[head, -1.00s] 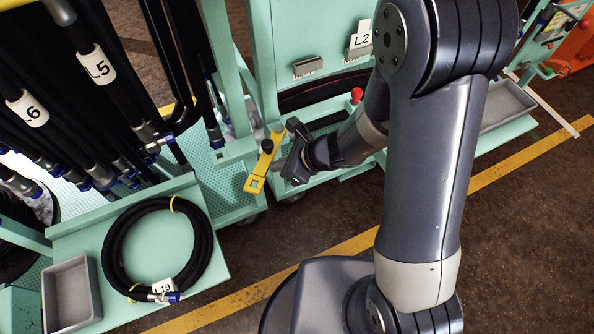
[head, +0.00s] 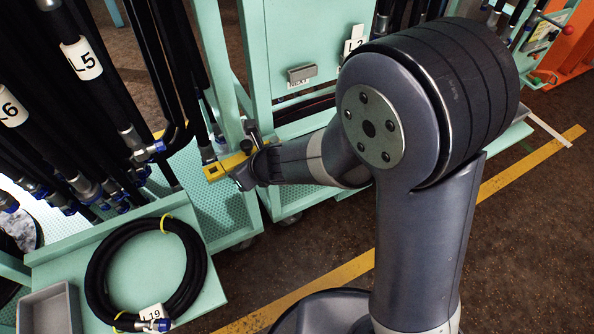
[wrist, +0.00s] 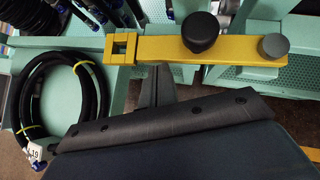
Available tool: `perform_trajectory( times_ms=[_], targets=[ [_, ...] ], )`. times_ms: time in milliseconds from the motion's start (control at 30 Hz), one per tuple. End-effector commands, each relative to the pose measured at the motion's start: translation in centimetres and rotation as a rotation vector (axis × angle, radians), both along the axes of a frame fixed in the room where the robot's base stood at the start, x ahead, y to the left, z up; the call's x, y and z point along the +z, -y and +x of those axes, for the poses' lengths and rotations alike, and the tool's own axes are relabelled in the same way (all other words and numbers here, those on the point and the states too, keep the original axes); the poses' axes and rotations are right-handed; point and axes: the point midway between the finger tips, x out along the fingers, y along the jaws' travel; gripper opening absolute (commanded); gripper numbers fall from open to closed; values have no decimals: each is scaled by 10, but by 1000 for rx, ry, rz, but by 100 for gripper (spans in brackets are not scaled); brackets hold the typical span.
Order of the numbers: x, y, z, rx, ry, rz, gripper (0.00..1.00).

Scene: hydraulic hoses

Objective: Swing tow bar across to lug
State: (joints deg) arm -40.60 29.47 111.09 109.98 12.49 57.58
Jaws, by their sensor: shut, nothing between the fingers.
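The yellow tow bar (head: 226,166) reaches from the right trolley across the gap toward the left trolley. In the wrist view the tow bar (wrist: 160,48) lies nearly level, with a square slotted end at left, a black knob (wrist: 200,32) and a grey pin head (wrist: 273,46) at right. My gripper (wrist: 157,72) is shut and empty, its fingers just below the bar near the slotted end; I cannot tell if they touch it. In the head view my gripper (head: 240,178) is beside the bar, partly covering it. I cannot make out the lug; the slotted end hides that spot.
A coiled black hose (head: 100,262) with yellow ties lies on the left trolley's shelf beside a grey tray (head: 48,312). Several hanging hoses (head: 85,75) crowd the left. The right trolley's panel (head: 300,35) stands behind my arm. Floor is open at lower right.

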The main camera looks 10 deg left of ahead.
Motion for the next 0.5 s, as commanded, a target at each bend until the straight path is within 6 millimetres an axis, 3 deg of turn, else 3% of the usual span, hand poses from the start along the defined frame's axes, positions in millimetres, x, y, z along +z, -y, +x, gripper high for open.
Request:
perform_trajectory(
  times_ms=[500],
  targets=[
    [0, -11, 7, 1, 1, 1, 0]
  ],
)
